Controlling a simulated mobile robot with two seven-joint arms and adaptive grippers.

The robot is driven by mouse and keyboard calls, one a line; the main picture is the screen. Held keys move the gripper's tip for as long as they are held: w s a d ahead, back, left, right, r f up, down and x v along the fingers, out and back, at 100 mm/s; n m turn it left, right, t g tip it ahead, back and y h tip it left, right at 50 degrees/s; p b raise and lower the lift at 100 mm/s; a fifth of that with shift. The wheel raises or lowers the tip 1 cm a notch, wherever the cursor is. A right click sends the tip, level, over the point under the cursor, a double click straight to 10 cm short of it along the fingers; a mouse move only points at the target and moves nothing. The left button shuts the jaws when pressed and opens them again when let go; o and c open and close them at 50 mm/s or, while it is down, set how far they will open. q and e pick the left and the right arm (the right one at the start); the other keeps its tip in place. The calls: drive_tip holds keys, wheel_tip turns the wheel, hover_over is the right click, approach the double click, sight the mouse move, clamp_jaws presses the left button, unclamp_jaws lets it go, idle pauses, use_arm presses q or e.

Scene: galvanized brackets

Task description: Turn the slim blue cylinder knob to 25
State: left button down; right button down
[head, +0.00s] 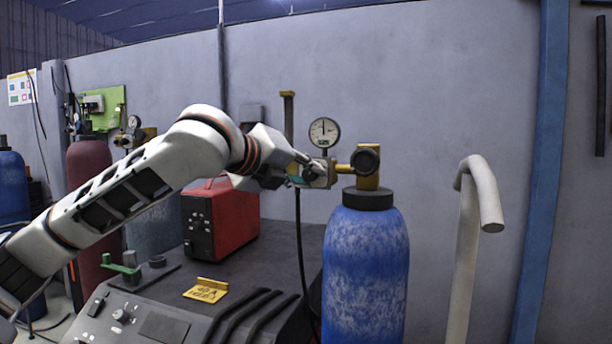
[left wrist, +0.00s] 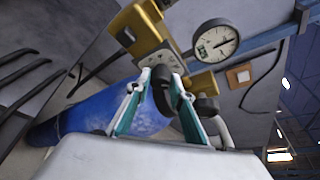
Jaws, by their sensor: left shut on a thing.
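The blue cylinder (head: 365,265) stands upright with a black collar and a brass valve (head: 368,181) on top. A regulator (head: 320,174) sticks out to the valve's left, with a round white gauge (head: 324,132) above it. The gauge needle points nearly straight up; its numbers are too small to read. My left gripper (head: 308,171) is at the regulator's left end. In the left wrist view its fingers (left wrist: 161,76) are closed around a black knob (left wrist: 160,97). That knob is hidden in the head view. The gauge (left wrist: 216,41) shows there too. My right gripper is in neither view.
A dark machine top (head: 285,240) lies below my left arm, with a red box (head: 235,215) and a yellow tag (head: 206,291) on it. A hose hangs below the regulator. A pale bent rail (head: 468,245) stands right of the cylinder. A dark red cylinder (head: 88,170) stands left.

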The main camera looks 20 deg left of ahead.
use_arm(q)
drive_tip(key=m+y, duration=0.1)
drive_tip(key=m, duration=0.1)
drive_tip(key=shift+d+r+m+y, duration=0.1)
drive_tip(key=shift+m+y, duration=1.1)
drive_tip(key=shift+m, duration=0.3)
drive_tip(key=m+y, duration=0.2)
drive_tip(key=m, duration=0.1)
drive_tip(key=shift+d+m+y, duration=0.1)
drive_tip(key=shift+m+y, duration=0.2)
drive_tip(key=c, duration=1.8)
unclamp_jaws()
drive_tip(key=shift+s, duration=0.1)
